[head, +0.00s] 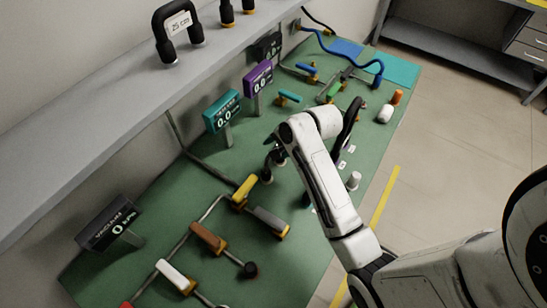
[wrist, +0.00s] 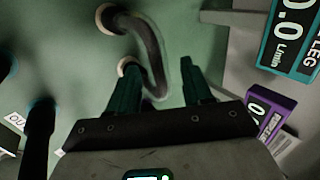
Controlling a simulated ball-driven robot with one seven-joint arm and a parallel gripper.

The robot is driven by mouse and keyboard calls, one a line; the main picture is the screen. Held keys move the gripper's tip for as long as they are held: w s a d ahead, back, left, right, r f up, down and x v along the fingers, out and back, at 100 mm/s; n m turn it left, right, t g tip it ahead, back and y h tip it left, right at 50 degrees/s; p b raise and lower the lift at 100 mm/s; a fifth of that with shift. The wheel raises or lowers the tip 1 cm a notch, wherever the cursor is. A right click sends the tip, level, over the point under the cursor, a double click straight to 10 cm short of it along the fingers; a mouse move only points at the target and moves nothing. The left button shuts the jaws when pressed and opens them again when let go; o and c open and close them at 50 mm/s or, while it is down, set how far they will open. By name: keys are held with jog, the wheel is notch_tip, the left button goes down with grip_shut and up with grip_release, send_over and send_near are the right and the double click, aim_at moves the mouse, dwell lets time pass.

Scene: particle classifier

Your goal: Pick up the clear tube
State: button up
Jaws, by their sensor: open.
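A dark, see-through looped tube (wrist: 150,42) runs between two pale round ports on the green board in the wrist view. I take it to be the clear tube. My gripper (wrist: 160,80) is open, and its two dark green fingers stand on either side of the tube's bend. Whether they touch it I cannot tell. In the head view, a small dark loop (head: 270,164) by the end of my arm seems to be the same tube. My gripper is mostly hidden there behind my white arm.
Coloured valve handles, such as a yellow one (head: 245,188), lie in front. A black tube (head: 351,115) and a blue tube (head: 340,45) arch to the right. A grey shelf (head: 120,75) overhangs the back.

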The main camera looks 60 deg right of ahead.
jog(key=shift+w+f, duration=0.15)
jog(key=shift+f, duration=0.1)
jog(key=shift+c, duration=0.5)
grip_shut()
jog(key=shift+r, duration=0.1)
notch_tip(320, 180, up, 10)
jog(key=shift+b, duration=0.35)
